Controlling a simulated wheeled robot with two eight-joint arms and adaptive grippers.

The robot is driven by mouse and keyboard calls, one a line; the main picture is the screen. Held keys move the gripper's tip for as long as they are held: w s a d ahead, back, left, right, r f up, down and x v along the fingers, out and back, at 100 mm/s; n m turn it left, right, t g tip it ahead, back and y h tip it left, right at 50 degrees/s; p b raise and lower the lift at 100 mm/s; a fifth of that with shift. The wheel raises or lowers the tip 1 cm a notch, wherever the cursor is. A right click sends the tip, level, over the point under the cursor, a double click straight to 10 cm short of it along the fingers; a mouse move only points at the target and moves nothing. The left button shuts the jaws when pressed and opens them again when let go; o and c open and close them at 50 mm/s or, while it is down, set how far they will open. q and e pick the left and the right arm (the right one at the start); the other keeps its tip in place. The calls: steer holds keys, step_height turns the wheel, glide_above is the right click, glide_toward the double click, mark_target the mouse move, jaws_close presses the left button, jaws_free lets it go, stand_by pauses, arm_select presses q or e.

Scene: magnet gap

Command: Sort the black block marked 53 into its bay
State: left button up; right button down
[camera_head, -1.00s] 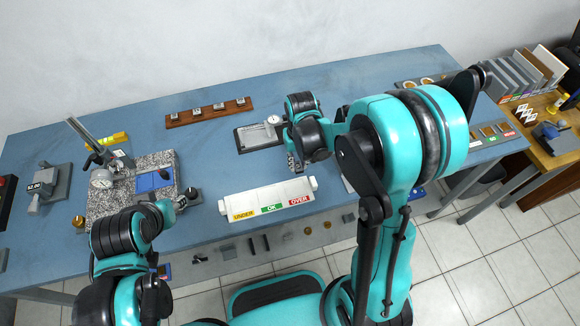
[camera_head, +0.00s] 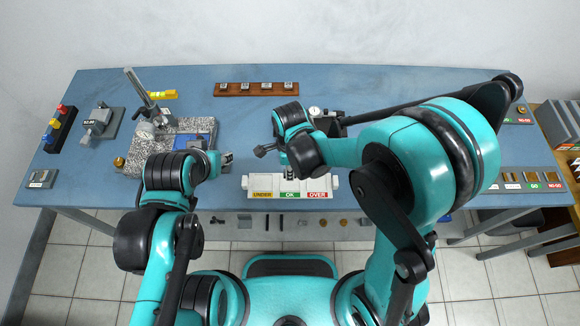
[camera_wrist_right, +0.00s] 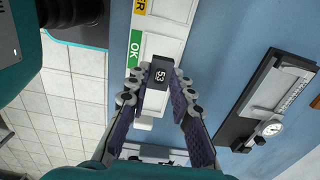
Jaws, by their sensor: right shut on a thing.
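The black block (camera_wrist_right: 159,74) marked 53 is between the fingers of my right gripper (camera_wrist_right: 158,84), which is shut on it. In the right wrist view the block is over the white three-bay tray, close to the green OK label (camera_wrist_right: 135,46). In the head view the white tray (camera_head: 246,181) carries UNDER, OK and OVER labels along its front. My right gripper (camera_head: 290,172) is over its middle there, and the arm partly hides the tray. I cannot tell whether the block touches the tray. My left gripper (camera_head: 226,158) is left of the tray, too small to read its jaws.
A granite plate (camera_head: 200,126) with a dial gauge stand (camera_head: 147,108) is at the left. A wooden rack (camera_head: 256,90) with several small blocks stands at the back. Open blue tabletop (camera_head: 350,85) lies at the back.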

mark_target(290, 183)
stand_by(0.4)
steer(key=shift+f+b, duration=2.7)
steer(key=shift+f, duration=0.15)
steer(key=shift+f, duration=0.15)
steer(key=c, duration=1.3)
jaws_free()
steer(key=shift+c, duration=0.8)
steer(key=c, duration=0.3)
steer(key=shift+r+p, duration=1.55)
steer(key=shift+r, duration=0.75)
